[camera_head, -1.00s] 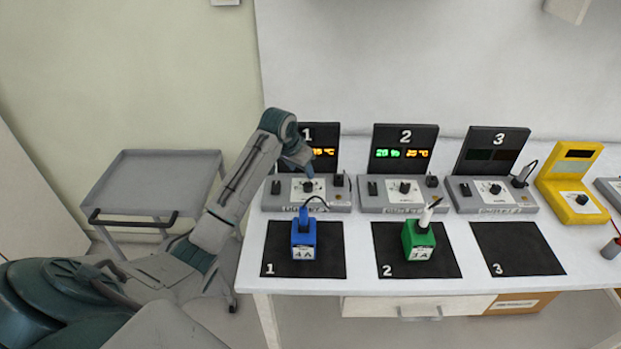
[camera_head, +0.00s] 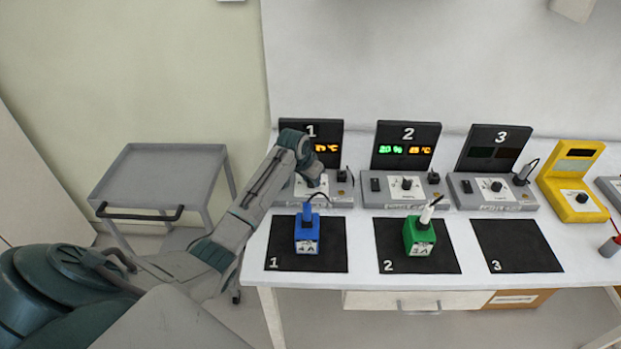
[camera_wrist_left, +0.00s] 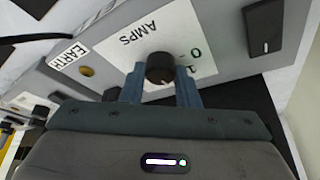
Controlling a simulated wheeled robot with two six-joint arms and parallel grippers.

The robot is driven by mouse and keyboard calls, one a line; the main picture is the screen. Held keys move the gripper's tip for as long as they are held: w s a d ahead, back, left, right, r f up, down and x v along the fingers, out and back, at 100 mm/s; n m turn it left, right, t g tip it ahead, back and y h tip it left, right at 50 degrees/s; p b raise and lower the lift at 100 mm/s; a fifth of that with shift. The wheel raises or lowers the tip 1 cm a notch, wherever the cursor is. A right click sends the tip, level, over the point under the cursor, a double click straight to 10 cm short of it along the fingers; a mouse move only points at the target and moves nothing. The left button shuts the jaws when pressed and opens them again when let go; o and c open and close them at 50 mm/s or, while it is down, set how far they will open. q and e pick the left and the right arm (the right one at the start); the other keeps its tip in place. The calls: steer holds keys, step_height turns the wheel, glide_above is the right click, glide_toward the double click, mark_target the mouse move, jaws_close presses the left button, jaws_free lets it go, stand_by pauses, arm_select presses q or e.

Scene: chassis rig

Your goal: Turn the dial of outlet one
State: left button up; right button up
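Outlet one is the grey box (camera_head: 335,197) with the black display panel marked 1 (camera_head: 325,130), partly covered by my left arm in the head view. Its black dial (camera_wrist_left: 160,68) shows in the left wrist view, on a white label reading AMPS. My left gripper (camera_wrist_left: 161,85) has one blue-grey finger on each side of the dial. The fingers are very close to its sides, and I cannot tell whether they touch it. In the head view my left gripper (camera_head: 316,180) is low over the outlet's face and hides the dial. My right gripper is not in view.
A blue block (camera_head: 307,238) with a plugged lead stands on mat 1 in front, and a green block (camera_head: 419,237) on mat 2. Outlet two (camera_head: 405,192) stands close to the right. In the wrist view, a black switch (camera_wrist_left: 264,28) lies beside the dial's label.

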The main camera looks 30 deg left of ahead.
arm_select(q)
steer(key=c, duration=0.4)
steer(key=shift+o, duration=0.2)
